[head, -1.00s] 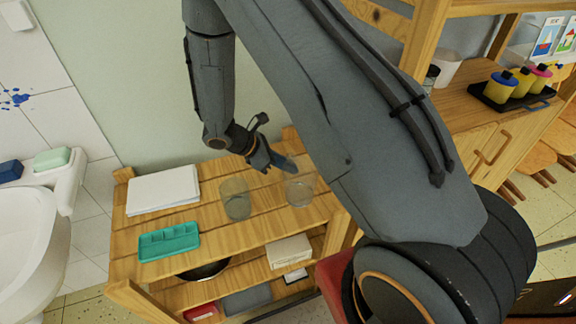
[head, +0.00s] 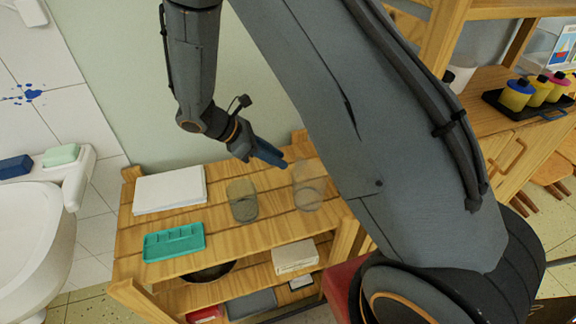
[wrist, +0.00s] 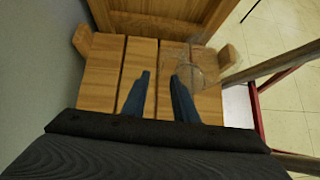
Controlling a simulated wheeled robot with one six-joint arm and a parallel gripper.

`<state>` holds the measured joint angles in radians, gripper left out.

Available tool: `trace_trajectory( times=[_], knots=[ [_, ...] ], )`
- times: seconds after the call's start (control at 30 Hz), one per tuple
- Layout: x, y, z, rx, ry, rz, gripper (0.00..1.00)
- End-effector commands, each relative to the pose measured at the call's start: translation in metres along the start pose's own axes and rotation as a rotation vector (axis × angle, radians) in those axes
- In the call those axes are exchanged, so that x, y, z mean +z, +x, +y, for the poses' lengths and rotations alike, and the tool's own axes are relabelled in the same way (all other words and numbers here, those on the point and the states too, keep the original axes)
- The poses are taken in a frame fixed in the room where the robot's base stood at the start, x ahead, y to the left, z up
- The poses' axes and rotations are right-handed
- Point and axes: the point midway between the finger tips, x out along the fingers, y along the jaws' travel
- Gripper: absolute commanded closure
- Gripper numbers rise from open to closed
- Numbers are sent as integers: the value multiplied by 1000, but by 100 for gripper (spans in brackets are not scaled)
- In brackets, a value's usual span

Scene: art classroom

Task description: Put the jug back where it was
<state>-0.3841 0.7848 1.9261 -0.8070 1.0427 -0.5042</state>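Two see-through vessels stand upright on the slatted wooden shelf unit's top. One is a grey-green glass (head: 242,203) near the middle. The other is a clear vessel (head: 309,190) near the right end; I cannot tell for sure which is the jug. My gripper (head: 282,162) is just left of the clear vessel's upper part in the head view. In the wrist view my gripper (wrist: 160,75) has its two blue fingers apart with only slats seen between them. The clear vessel (wrist: 205,66) shows ahead and right of the right finger; whether they touch is unclear.
A stack of white paper (head: 170,189) and a teal divided tray (head: 174,243) are on the left of the shelf top (head: 213,222). A sink (head: 30,230) is at far left. A cabinet with a black tray of paint bottles (head: 518,95) stands at right.

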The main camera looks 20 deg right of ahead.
Motion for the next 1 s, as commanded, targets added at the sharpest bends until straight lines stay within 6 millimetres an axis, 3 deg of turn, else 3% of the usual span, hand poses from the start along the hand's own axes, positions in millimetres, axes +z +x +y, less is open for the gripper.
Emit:
trace_trajectory(
  times=[0.13,0.37,0.47,0.7,1.0],
  knots=[
    [0,-20,0,1,0,0,74],
    [9,-29,-10,-26,56,38,74],
    [25,-29,-28,-77,179,116,74],
    [64,-34,-97,-270,663,374,74],
    [91,-45,-159,-488,1260,609,74]
  ],
)
